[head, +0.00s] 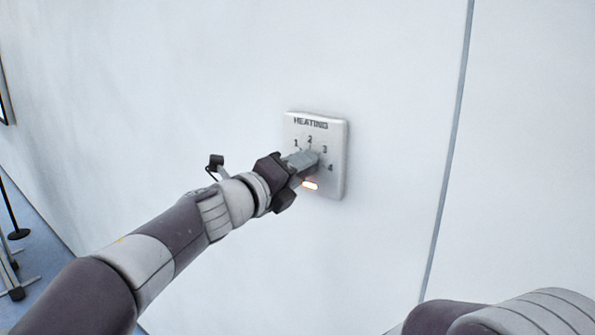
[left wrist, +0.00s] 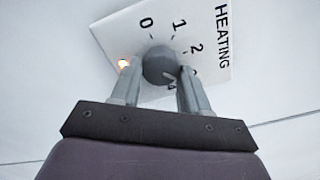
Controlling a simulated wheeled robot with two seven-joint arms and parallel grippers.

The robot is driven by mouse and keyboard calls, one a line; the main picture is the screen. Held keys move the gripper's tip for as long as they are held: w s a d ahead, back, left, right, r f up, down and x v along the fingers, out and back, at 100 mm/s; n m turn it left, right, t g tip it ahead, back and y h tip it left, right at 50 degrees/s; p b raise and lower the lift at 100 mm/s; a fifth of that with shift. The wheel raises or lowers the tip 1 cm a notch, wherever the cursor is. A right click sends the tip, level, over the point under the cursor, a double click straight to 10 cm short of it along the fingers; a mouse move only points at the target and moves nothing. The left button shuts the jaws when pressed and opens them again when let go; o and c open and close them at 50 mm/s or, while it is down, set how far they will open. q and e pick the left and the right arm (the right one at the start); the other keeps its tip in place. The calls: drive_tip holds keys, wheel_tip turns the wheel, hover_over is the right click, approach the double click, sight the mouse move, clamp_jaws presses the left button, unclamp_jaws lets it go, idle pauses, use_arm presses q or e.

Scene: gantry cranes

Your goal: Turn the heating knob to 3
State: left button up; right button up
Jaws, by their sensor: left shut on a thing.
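The white heating panel (head: 333,178) is on the wall, with the word HEATING and the numbers 1 to 4 showing in the head view. It also shows in the left wrist view (left wrist: 140,28) with 0, 1 and 2 readable. The round grey knob (left wrist: 160,64) sits between the two fingers of my left gripper (left wrist: 159,76), which is shut on it. In the head view my left gripper (head: 306,160) covers most of the knob. My right gripper is out of view.
An orange light (head: 310,185) glows at the panel's lower edge. The white wall (head: 400,100) around the panel is bare, with a vertical grey seam (head: 450,130) to the right. A dark post (head: 15,225) stands at the far left.

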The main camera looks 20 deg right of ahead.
use_arm(q)
drive_tip(key=o, duration=1.1)
drive_tip(key=shift+c, duration=0.2)
drive_tip(key=b+v, duration=0.2)
drive_tip(key=v, duration=1)
drive_tip(key=shift+s+a+b, duration=0.25)
drive_tip(key=shift+b, duration=0.1)
